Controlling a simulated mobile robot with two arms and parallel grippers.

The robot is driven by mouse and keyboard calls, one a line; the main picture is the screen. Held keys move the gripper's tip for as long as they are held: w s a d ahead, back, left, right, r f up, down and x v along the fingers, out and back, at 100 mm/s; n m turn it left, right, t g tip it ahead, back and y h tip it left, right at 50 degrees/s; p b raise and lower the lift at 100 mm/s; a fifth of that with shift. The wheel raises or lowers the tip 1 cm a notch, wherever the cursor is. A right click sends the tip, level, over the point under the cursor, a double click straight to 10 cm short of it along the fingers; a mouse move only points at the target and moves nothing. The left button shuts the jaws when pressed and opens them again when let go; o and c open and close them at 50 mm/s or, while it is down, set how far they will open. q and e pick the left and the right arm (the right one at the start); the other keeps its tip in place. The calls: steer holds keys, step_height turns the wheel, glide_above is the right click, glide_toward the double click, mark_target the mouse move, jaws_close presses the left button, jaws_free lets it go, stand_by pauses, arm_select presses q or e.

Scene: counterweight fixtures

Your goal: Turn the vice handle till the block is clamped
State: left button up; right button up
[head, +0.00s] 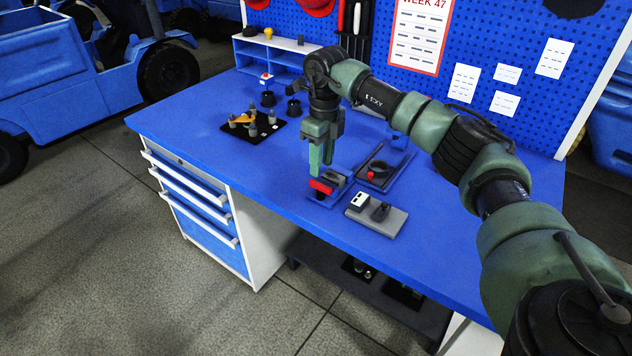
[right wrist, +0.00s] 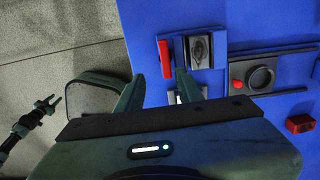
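The vice is a small blue fixture (head: 327,197) near the front edge of the bench. Its red handle (head: 322,187) is on the near side; in the right wrist view the red handle (right wrist: 164,60) is a short bar left of the dark grey block (right wrist: 199,50). Whether the jaws touch the block is unclear. My right gripper (head: 322,168) points down just above the handle. In the right wrist view its fingers (right wrist: 160,78) are apart, with the handle beyond the gap between the tips. My left gripper (right wrist: 48,104) shows small over the floor, its opening unclear.
A grey plate (head: 392,222) with a white block lies right of the vice. A dark fixture with a round ring (head: 378,172) is behind it. A black plate with several posts (head: 252,130) stands to the left. The bench's front left (head: 265,185) is clear.

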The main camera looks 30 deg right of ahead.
mark_target(325, 186)
steer(key=shift+s+d+r, duration=0.1)
steer(key=shift+s+d, duration=0.05)
steer(key=shift+d, duration=0.4)
step_height(325, 186, down, 8)
steer(key=shift+a+r+p, duration=0.1)
steer(key=shift+r+p, duration=0.15)
steer(key=shift+p, duration=0.25)
jaws_close()
